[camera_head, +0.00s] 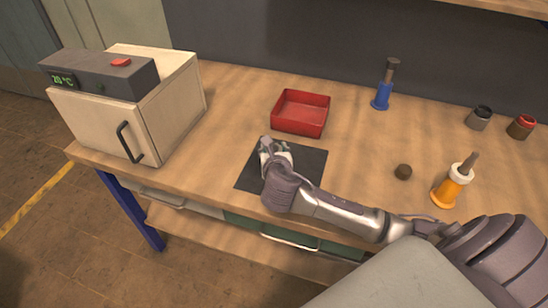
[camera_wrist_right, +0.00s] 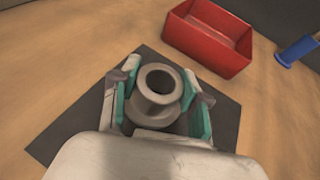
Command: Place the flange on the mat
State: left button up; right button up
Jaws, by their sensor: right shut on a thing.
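The flange (camera_wrist_right: 158,92) is a grey ring-shaped part with a round hole, seen in the right wrist view. My right gripper (camera_wrist_right: 160,100) is shut on it, with a green-lined finger on each side. The flange is over the dark mat (camera_head: 310,165), which lies flat on the table; I cannot tell whether they touch. The mat also shows in the right wrist view (camera_wrist_right: 75,125). In the head view my right gripper (camera_head: 268,148) is above the mat's left part and hides the flange. My left gripper is not in view.
A red tray (camera_head: 301,112) stands just behind the mat. A white oven-like box (camera_head: 140,110) is at the left. A blue tool (camera_head: 385,90), an orange tool (camera_head: 452,188), a small dark round thing (camera_head: 403,172) and two jars stand to the right. The table left of the mat is clear.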

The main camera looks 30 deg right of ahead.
jog(key=shift+f, duration=1.5)
jog(key=o, duration=1.3)
jog(key=shift+f, duration=0.15)
jog(key=shift+c, duration=0.2)
jog(key=shift+s+a+r, duration=0.1)
jog(key=shift+s+r, duration=0.05)
jog(key=shift+r, duration=0.05)
jog(key=v, duration=1.1)
jog(key=shift+s+a+r+p, duration=0.15)
jog(key=shift+s+r+p, duration=0.1)
jog(key=shift+s+p, duration=0.05)
